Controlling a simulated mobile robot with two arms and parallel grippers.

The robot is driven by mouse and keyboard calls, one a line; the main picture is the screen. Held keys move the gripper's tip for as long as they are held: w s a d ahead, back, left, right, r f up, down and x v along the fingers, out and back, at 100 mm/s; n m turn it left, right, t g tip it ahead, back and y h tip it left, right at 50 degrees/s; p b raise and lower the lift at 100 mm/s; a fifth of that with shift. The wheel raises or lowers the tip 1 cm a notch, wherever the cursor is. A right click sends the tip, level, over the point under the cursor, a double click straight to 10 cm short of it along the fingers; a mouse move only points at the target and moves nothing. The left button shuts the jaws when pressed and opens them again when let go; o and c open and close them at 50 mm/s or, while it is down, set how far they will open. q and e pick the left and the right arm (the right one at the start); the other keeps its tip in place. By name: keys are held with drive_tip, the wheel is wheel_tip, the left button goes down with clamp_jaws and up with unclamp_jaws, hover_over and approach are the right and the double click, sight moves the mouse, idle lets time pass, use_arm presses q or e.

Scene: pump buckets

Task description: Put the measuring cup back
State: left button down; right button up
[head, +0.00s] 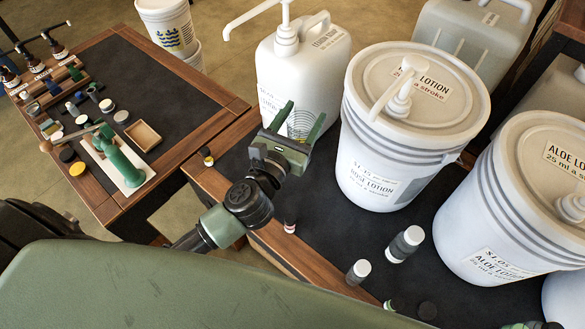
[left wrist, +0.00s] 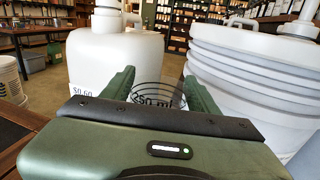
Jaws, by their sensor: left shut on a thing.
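The measuring cup (head: 301,121) is clear with dark ring lines, and it shows between the fingers of my left gripper (head: 300,128). In the head view the gripper and cup are in front of the white pump jug (head: 295,75), left of the rose lotion bucket (head: 385,150). I cannot tell whether the cup touches anything below. My right gripper is not in view.
The aloe lotion bucket (head: 505,210) stands at right. Several small bottles, among them a white-capped one (head: 405,243), stand on the dark mat (head: 340,235). A separate table (head: 185,88) at left holds jars, a wooden tray (head: 143,136) and a green press (head: 120,160).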

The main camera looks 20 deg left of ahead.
use_arm(q)
drive_tip(key=f+b, duration=0.1)
drive_tip(key=f, duration=0.1)
drive_tip(key=f+b, duration=0.1)
drive_tip(key=f, duration=0.2)
drive_tip(key=f+b, duration=0.1)
drive_tip(key=f, duration=0.2)
drive_tip(key=shift+s+d, duration=0.2)
drive_tip(key=shift+d, duration=0.1)
wheel_tip(320, 180, down, 10)
drive_tip(key=b, duration=0.6)
drive_tip(key=shift+f, duration=0.15)
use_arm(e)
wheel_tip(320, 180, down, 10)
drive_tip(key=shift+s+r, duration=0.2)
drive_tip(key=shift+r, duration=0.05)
use_arm(q)
drive_tip(key=shift+w+a, duration=0.1)
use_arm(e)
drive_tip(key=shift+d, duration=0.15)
use_arm(q)
drive_tip(key=shift+f, duration=0.25)
drive_tip(key=shift+c, duration=2.1)
unclamp_jaws()
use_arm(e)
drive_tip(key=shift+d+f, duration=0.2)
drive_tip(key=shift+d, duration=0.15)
use_arm(q)
drive_tip(key=shift+r, duration=0.15)
